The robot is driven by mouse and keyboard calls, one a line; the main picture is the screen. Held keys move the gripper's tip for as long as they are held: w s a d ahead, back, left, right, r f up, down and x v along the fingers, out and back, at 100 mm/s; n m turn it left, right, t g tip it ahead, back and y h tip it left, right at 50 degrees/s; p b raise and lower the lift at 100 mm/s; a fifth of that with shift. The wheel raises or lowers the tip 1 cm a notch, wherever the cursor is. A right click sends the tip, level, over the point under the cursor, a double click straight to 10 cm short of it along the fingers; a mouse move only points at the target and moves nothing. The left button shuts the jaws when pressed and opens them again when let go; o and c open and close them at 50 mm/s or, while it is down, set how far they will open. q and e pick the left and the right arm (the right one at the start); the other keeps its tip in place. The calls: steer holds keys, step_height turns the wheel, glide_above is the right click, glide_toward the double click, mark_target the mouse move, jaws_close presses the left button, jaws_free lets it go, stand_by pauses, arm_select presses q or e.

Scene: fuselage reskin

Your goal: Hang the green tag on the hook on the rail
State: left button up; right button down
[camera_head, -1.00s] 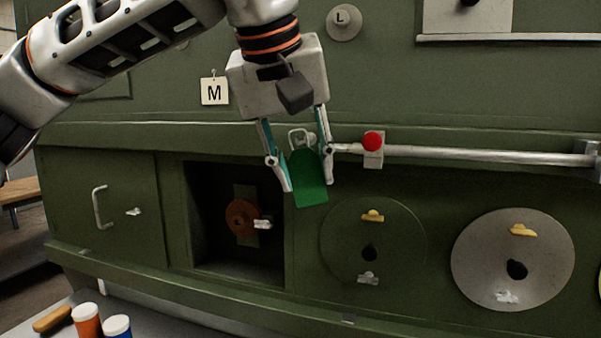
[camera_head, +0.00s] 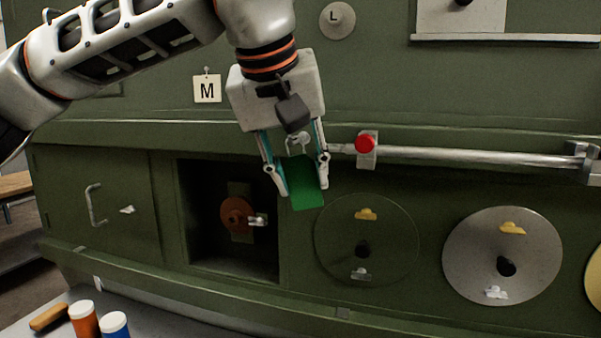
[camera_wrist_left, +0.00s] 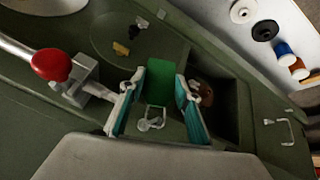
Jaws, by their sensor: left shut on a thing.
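The green tag (camera_head: 305,183) hangs between the fingers of my left gripper (camera_head: 297,180), in front of the green panel. My left gripper is shut on the tag. The rail (camera_head: 460,157) runs to the right from beside the gripper, with a red knob (camera_head: 365,143) on a block near its left end. I cannot clearly make out the hook. My right gripper is not in view.
Below the gripper is an open dark compartment (camera_head: 215,255) with a rust-coloured disc (camera_head: 237,215) inside. Right of it are a green disc (camera_head: 335,262) and a grey disc (camera_head: 470,265). An M tag (camera_head: 207,89) hangs at upper left. Orange (camera_head: 84,321) and blue (camera_head: 114,325) bottles stand at lower left.

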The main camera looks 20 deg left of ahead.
arm_select(q)
steer(key=o, duration=0.9)
